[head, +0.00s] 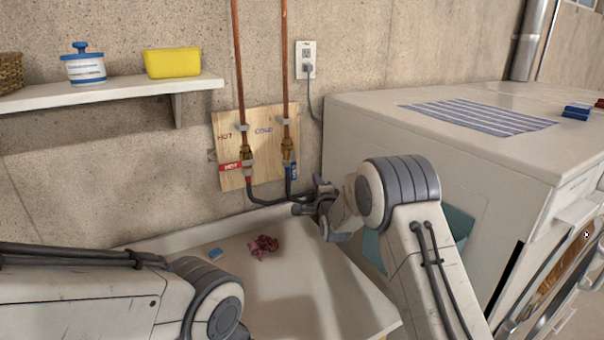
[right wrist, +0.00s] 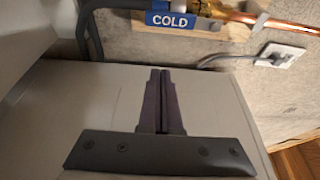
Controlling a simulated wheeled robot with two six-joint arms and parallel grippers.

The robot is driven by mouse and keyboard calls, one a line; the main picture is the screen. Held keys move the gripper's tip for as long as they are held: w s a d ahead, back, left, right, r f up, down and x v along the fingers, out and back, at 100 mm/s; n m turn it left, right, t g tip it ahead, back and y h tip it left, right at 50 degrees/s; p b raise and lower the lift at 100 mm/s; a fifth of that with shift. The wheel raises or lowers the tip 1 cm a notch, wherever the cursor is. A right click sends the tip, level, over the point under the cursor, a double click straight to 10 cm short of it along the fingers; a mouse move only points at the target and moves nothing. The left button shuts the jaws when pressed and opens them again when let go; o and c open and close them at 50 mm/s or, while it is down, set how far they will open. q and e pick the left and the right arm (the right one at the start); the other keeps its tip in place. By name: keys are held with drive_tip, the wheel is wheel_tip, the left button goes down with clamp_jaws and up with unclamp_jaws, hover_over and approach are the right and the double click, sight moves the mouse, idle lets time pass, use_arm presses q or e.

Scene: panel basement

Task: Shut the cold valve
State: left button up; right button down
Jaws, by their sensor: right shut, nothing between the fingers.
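The cold valve (head: 288,150) is a brass fitting on the right copper pipe, on a wooden board marked HOT and COLD.
A white sink (head: 300,290) below holds a red cloth (head: 263,246) and a blue block (head: 216,254). A white machine (head: 350,120) stands right of my right gripper. A shelf (head: 120,90) is at left.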

sight(294, 166)
drive_tip(key=w+a+p, duration=0.4)
drive_tip(key=shift+w, duration=0.1)
idle(0.4)
drive_tip(key=shift+a+f+m+b, duration=0.1)
drive_tip(key=shift+a+m+b, duration=0.2)
drive_tip(key=shift+b, duration=0.25)
